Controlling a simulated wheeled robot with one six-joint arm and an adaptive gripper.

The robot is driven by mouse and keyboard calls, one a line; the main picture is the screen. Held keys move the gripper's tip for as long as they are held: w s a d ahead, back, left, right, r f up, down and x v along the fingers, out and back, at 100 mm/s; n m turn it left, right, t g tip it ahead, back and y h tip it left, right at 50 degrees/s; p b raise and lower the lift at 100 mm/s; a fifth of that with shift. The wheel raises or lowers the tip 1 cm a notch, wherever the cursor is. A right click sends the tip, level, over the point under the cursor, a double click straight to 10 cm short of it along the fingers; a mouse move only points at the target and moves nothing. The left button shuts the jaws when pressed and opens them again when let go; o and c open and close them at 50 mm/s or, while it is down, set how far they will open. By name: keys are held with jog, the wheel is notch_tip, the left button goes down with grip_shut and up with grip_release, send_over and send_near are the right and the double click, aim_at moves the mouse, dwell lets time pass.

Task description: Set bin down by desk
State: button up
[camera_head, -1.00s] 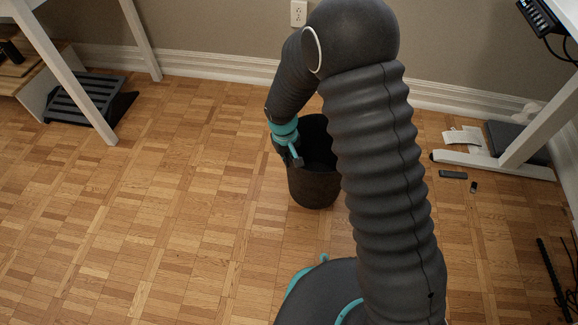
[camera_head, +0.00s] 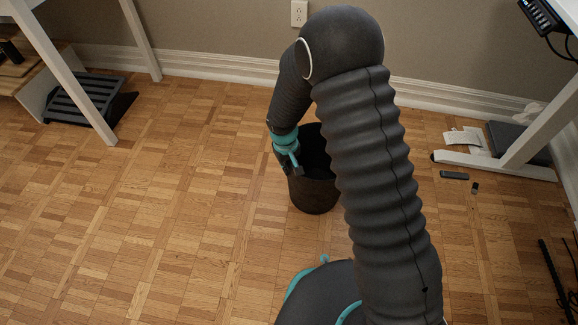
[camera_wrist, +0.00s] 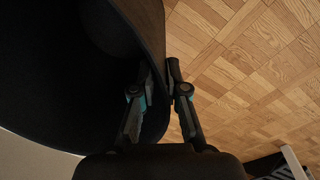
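The dark round bin (camera_head: 316,194) is upright in the middle of the head view, partly hidden behind my arm. My gripper (camera_head: 293,170) is at its left rim. In the wrist view, the two fingers (camera_wrist: 162,92) straddle the bin's wall (camera_wrist: 153,25), one inside and one outside, and close on it. The bin looks empty, though its inside is very dark. I cannot tell whether its base touches the floor. A white desk leg (camera_head: 545,130) stands at the right, and another white-legged desk (camera_head: 62,70) stands at the left.
A black slatted footrest (camera_head: 85,98) lies under the left desk. Papers (camera_head: 466,140), a small dark remote-like item (camera_head: 454,175) and a smaller item (camera_head: 475,187) lie near the right desk's foot. Dark cables (camera_head: 552,270) are at the lower right. The wood floor at left is clear.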

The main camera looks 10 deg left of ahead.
jog(key=shift+o, duration=0.6)
jog(key=shift+r, duration=0.3)
notch_tip(320, 180, up, 12)
jog(key=p, duration=0.2)
jog(key=s+d+r+m+t, duration=0.1)
jog(key=s+d+r+m, duration=0.1)
jog(key=d+r, duration=0.6)
jog(key=s+d+r+m+t+y, duration=0.1)
jog(key=s+d+r, duration=0.15)
jog(key=r, duration=0.35)
jog(key=s+d+r, duration=0.2)
jog(key=d+r, duration=0.2)
jog(key=r, duration=0.1)
jog(key=s+d+r+m+t, duration=0.1)
jog(key=s+d+r+m, duration=0.1)
jog(key=s+d, duration=0.3)
jog(key=s+d+r+m+t, duration=0.1)
jog(key=s+d+r, duration=0.4)
jog(key=s, duration=0.5)
jog(key=shift+s+d+m+t, duration=0.4)
jog(key=shift+d+t, duration=0.05)
jog(key=shift+t, duration=0.05)
